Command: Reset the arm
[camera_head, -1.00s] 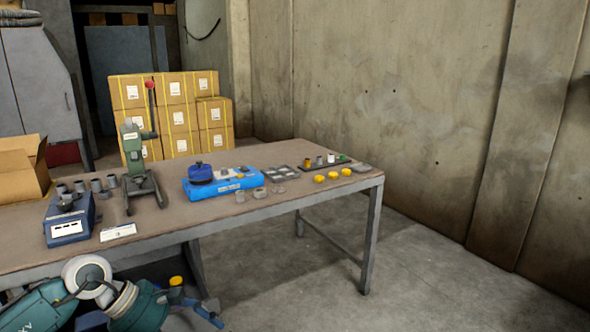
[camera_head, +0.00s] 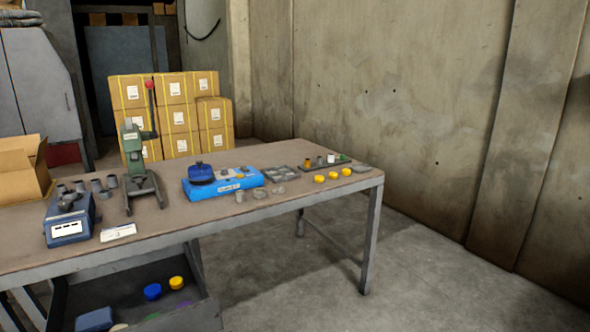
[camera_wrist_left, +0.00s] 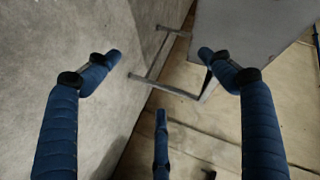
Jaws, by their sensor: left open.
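My left gripper (camera_wrist_left: 160,75) shows only in the left wrist view. Its dark blue fingers are spread wide apart, with nothing between them. Neither of my arms shows in the head view, and my right gripper is out of sight. The worktable (camera_head: 300,225) stands in front of me in the head view. A table corner and its leg frame (camera_wrist_left: 182,92) appear beyond the fingers in the wrist view, apart from them.
The table holds a green press (camera_head: 138,170), a blue device (camera_head: 66,222), a blue tray (camera_head: 225,188) and small parts. A dark bin (camera_head: 190,318) with coloured pieces sits below. Stacked cartons (camera_head: 175,115) stand behind. The floor (camera_head: 420,270) at right is clear.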

